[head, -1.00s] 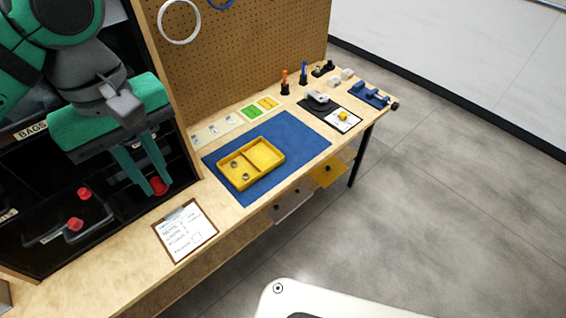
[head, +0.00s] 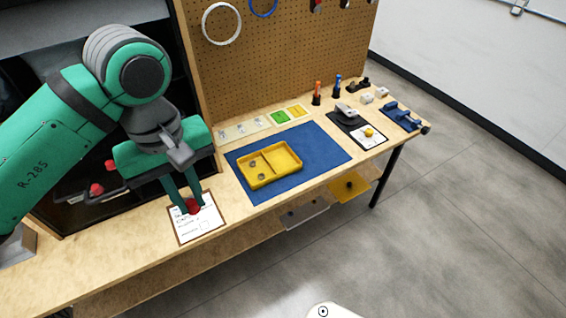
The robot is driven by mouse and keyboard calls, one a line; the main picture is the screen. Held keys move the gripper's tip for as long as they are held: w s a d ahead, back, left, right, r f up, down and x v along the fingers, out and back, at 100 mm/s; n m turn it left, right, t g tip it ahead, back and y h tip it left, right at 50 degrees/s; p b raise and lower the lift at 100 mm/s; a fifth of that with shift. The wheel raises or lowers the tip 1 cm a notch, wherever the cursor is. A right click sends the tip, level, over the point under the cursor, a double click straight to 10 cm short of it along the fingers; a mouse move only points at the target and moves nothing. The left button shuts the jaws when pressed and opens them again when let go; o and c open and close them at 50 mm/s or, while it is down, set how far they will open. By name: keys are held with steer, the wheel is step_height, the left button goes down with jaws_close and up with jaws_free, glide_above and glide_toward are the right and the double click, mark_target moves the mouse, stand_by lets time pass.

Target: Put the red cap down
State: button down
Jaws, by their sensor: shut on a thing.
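The red cap (head: 193,207) is between the fingertips of my gripper (head: 190,205), which is shut on it. In the head view the cap and fingertips show in front of the upper part of the clipboard (head: 202,222) near the bench's front edge. I cannot tell whether the cap touches the clipboard or hangs above it. The fingers point down and partly hide the cap and the clipboard's top.
A yellow two-part tray (head: 284,170) with small metal parts sits on a blue mat (head: 325,155) to the right. Another red item (head: 97,190) is in the dark shelf at left. The wooden bench (head: 120,248) is bare left of the clipboard.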

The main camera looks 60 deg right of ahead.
steer(key=w+a+f+n, duration=0.1)
steer(key=w+a+f, duration=0.3)
steer(key=f, duration=1)
steer(key=w+a+f+n, duration=0.2)
steer(key=w+a+f, duration=0.3)
steer(key=f, duration=0.8)
steer(key=w+a+f+n, duration=0.2)
steer(key=w+a+f, duration=0.2)
steer(key=w+f, duration=0.4)
steer(key=shift+a+f, duration=0.2)
steer(key=shift+f, duration=3.15)
